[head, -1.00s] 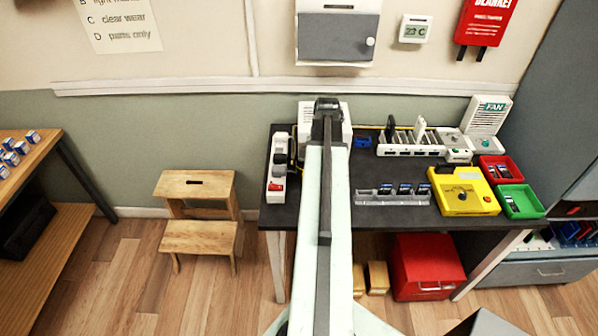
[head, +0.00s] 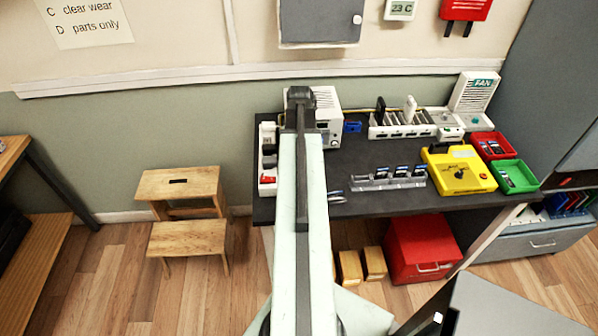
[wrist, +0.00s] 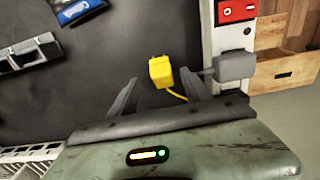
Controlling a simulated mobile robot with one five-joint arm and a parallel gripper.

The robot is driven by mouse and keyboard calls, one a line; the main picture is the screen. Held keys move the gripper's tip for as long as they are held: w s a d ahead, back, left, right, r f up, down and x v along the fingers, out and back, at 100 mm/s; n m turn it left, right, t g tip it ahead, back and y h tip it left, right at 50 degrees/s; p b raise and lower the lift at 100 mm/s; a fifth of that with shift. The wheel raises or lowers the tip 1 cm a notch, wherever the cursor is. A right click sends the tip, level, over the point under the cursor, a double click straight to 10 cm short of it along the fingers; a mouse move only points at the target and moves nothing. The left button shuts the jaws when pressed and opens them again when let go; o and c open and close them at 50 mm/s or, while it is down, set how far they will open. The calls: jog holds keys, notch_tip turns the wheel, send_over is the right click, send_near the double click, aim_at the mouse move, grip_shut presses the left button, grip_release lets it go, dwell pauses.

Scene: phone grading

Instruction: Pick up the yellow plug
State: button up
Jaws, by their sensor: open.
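The yellow plug (wrist: 161,72) lies on the dark bench top in the wrist view, its metal prongs toward the top of the picture. A thin yellow cable runs from its lower end toward the right finger. My gripper (wrist: 158,77) is open, with one finger on each side of the plug and gaps between. Nothing is held. In the head view my arm covers the middle of the bench (head: 390,207), and I cannot make out the yellow plug there.
In the wrist view a white power strip (wrist: 213,50) with a red switch and a grey plug (wrist: 234,66) stands close right of my gripper. A yellow box (head: 458,178) stands at the bench's right.

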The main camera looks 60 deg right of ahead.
notch_tip(320, 180, down, 4)
jog(key=b, duration=0.3)
jog(key=shift+a+f, duration=0.15)
jog(key=shift+f, duration=0.1)
jog(key=shift+r, duration=0.2)
grip_shut()
jog(key=shift+r, duration=0.1)
